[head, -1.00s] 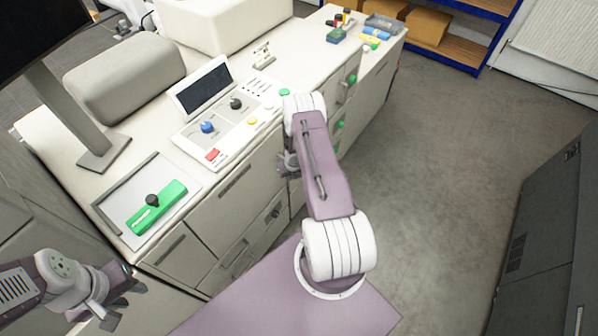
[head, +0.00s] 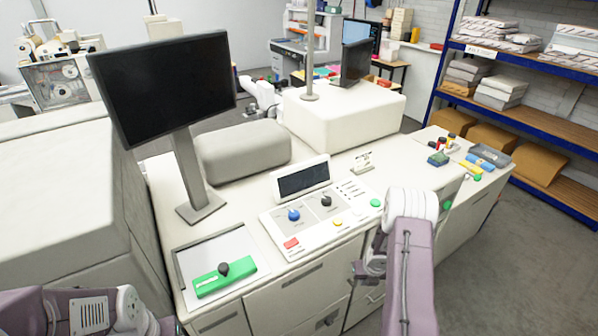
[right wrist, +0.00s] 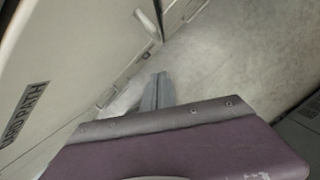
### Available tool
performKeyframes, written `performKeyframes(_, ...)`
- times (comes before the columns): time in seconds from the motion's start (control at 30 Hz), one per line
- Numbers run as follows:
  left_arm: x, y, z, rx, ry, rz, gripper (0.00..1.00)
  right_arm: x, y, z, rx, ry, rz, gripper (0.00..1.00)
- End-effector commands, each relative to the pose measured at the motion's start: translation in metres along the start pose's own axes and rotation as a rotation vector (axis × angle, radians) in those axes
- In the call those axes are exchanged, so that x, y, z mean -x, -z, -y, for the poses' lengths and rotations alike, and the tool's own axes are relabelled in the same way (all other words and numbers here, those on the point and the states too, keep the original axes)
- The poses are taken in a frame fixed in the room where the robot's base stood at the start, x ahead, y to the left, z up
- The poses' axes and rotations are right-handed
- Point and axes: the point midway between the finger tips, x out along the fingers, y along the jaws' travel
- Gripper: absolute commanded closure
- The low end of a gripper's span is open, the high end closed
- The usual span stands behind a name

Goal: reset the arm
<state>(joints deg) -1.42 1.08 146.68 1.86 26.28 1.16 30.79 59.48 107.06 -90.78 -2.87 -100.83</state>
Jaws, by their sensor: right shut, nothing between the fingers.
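My right arm reaches in from the bottom right of the head view, with its white joint beside the counter. My right gripper (head: 368,272) hangs in front of the cabinet fronts, partly behind the purple arm link. In the right wrist view its fingers (right wrist: 157,90) are together, with nothing between them, and point toward the floor beside the cabinet. My left arm is at the bottom left of the head view. The left gripper (head: 166,325) is mostly cut off by the lower edge, so its jaws cannot be read.
The white counter holds a control panel (head: 320,208) with knobs and buttons, a monitor (head: 165,85) and a tray (head: 183,283) with a green tool (head: 225,278). Blue shelving (head: 445,65) stands at the right. Grey floor (head: 500,265) is free right of the cabinet.

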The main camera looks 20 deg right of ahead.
Motion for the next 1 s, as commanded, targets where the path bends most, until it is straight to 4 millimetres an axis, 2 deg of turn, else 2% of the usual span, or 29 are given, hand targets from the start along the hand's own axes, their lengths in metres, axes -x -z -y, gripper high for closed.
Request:
performKeyframes(0.07,-0.003,0.0,0.0,0.0,0.0,0.0,0.67,0.001,-0.002,-0.002,-0.03,0.005,0.005,1.0)
performKeyframes(0.13,-0.013,-0.001,0.0,0.0,0.0,0.0,0.67,0.009,-0.008,-0.009,-0.18,0.026,0.026,1.0)
performKeyframes(0.17,-0.02,-0.002,0.0,0.0,0.0,0.0,0.67,0.016,-0.011,-0.014,-0.294,0.038,0.041,1.0)
performKeyframes(0.27,-0.047,-0.005,0.001,0.0,0.0,0.0,0.67,0.049,-0.006,-0.041,-0.855,0.071,0.096,1.0)
performKeyframes(0.3,-0.058,-0.006,0.001,0.0,0.0,0.0,0.67,0.064,0.006,-0.054,-1.115,0.077,0.11,1.0)
performKeyframes(0.37,-0.072,-0.008,0.001,0.0,0.0,0.001,0.67,0.084,0.03,-0.074,-1.502,0.078,0.112,1.0)
performKeyframes(0.4,-0.08,-0.008,0.002,0.0,0.0,0.001,0.67,0.096,0.05,-0.088,-1.746,0.078,0.101,1.0)
performKeyframes(0.5,-0.096,-0.01,0.002,0.0,0.0,0.0,0.67,0.117,0.101,-0.119,-2.264,0.1,0.037,1.0)
performKeyframes(0.6,-0.104,-0.011,0.002,0.0,0.0,0.0,0.67,0.131,0.141,-0.141,-2.612,0.146,-0.039,1.0)
performKeyframes(0.73,-0.107,-0.011,0.002,0.0,0.0,0.0,0.67,0.14,0.164,-0.154,-2.815,0.195,-0.096,1.0)
performKeyframes(1.0,-0.105,-0.011,0.002,0.0,0.0,0.0,0.67,0.143,0.165,-0.155,-2.839,0.202,-0.102,1.0)
